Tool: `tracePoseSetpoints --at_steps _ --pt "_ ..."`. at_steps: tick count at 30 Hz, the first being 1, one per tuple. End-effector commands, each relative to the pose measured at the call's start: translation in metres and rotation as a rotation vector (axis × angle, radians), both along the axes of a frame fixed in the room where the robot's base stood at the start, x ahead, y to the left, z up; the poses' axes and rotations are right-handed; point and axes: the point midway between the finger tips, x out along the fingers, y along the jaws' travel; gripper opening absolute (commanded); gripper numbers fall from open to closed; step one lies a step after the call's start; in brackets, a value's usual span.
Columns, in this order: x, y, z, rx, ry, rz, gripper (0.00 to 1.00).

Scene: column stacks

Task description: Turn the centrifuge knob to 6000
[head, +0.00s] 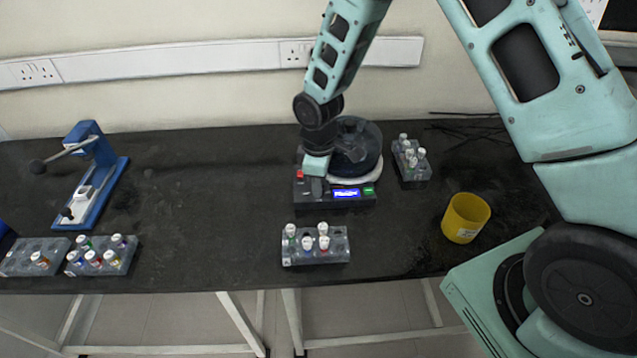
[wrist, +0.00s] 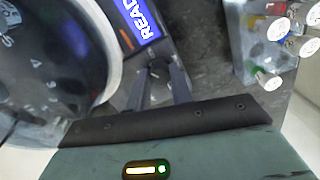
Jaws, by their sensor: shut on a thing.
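The centrifuge (head: 357,150) stands on the dark bench, with a round dark lid and a front panel holding a lit blue display (head: 347,194). In the wrist view part of the display (wrist: 138,18) shows letters beginning "READ". My gripper (head: 316,186) points down over the left part of the panel. In the wrist view my gripper (wrist: 158,82) has its two fingers close together on the small knob (wrist: 157,71). The fingers hide most of the knob, and its pointer and any 6000 mark cannot be read.
A tube rack (head: 316,258) stands in front of the centrifuge, another (head: 411,178) to its right. A yellow cup (head: 465,217) is farther right. A blue lever press (head: 90,180) and more racks (head: 100,268) are at left. The bench between is clear.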

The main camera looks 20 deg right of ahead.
Motion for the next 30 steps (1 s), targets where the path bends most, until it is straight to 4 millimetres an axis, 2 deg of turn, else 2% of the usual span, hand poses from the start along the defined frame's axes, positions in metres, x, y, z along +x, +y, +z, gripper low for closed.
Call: tracePoseSetpoints --at_steps 15,30 --pt "0.0001 0.0001 0.0006 -0.001 -0.001 -0.417 0.00" --pt "-0.0001 0.0001 0.0010 -0.001 -0.001 -0.552 0.00"
